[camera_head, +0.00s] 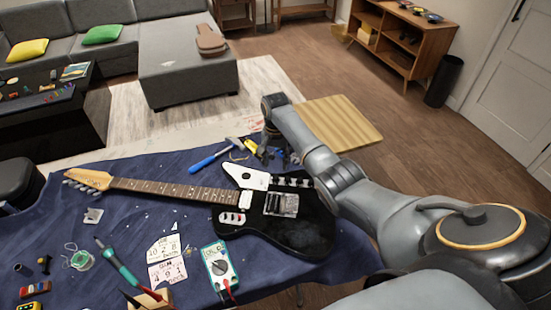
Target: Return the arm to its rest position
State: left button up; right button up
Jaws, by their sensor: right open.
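My right arm comes in from the right edge, reaches over the table's far right corner and bends back down. My right gripper (279,153) is open, small and dark near the far edge of the table, just beyond the guitar's body. It is partly hidden by my own forearm, and I see nothing held in it. A black electric guitar (296,236) with a white pickguard lies on the blue-covered table (130,228), its neck pointing left. My forearm passes over or beside the right end of its body. My left arm and gripper are not in view.
A blue-handled hammer (208,158) and a yellow-black tool (256,149) lie near my right gripper. A multimeter (219,267), paper cards (166,261), a soldering iron (118,262) and a solder spool (82,260) lie in front of the guitar. Open floor lies beyond the table.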

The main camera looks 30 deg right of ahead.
jog(key=shift+r, duration=0.5)
